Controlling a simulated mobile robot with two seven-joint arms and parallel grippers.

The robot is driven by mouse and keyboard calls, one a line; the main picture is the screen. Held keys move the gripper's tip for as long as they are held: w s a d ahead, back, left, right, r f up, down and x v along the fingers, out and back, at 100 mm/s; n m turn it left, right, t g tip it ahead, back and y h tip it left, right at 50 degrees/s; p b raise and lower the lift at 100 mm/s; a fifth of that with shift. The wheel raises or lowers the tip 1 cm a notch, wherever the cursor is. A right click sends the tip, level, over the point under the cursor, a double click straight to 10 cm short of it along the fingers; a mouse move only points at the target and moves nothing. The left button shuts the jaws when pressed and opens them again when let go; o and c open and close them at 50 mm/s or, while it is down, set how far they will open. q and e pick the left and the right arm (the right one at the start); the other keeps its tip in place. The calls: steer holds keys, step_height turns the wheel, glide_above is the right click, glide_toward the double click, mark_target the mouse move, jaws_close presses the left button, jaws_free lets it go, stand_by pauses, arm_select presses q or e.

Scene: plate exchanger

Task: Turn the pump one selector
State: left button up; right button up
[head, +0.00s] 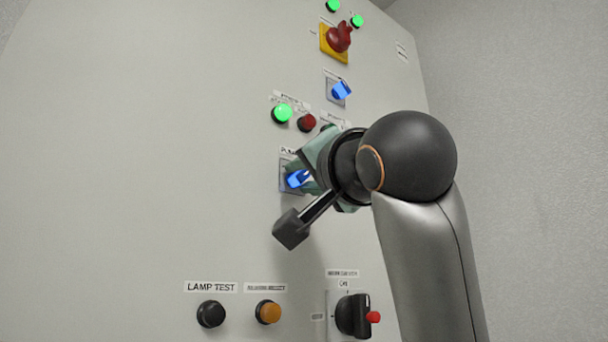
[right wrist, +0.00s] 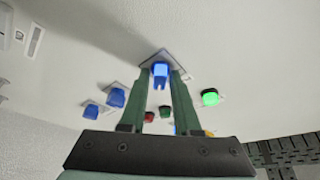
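The pump one selector appears to be the blue knob (head: 298,179) on a grey square plate on the panel. Its label is mostly hidden by my right gripper, and only the first letters show. My right gripper (head: 310,171) is at this knob, coming from the right. In the right wrist view, the blue knob (right wrist: 160,72) lies between the tips of the two green fingers (right wrist: 162,78). The fingers stand apart, one on each side of it; contact is not clear. My left gripper is not in view.
Above are a green lamp (head: 282,113), a dark red button (head: 307,122), another blue selector (head: 341,90) and a red rotary switch (head: 339,38) on yellow. Below are a black lamp test button (head: 211,314), an orange button (head: 268,312) and a black rotary switch (head: 353,315).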

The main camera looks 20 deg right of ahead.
jaws_close()
steer(key=shift+f+n, duration=0.1)
steer(key=shift+n, duration=0.3)
steer(key=n+y+b, duration=0.1)
steer(key=n, duration=0.2)
steer(key=shift+d+f+y, duration=0.1)
steer(key=shift+y, duration=0.2)
steer(key=n+y, duration=0.2)
steer(key=n, duration=0.1)
steer(key=shift+n+b, duration=0.4)
steer(key=shift+w+d+n+y, duration=0.1)
steer(key=shift+n+y, duration=0.55)
steer(key=shift+n, duration=0.6)
steer(key=shift+d+n+y, duration=0.1)
steer(key=shift+n+y, duration=0.55)
steer(key=shift+n, duration=0.6)
steer(key=shift+a, duration=0.1)
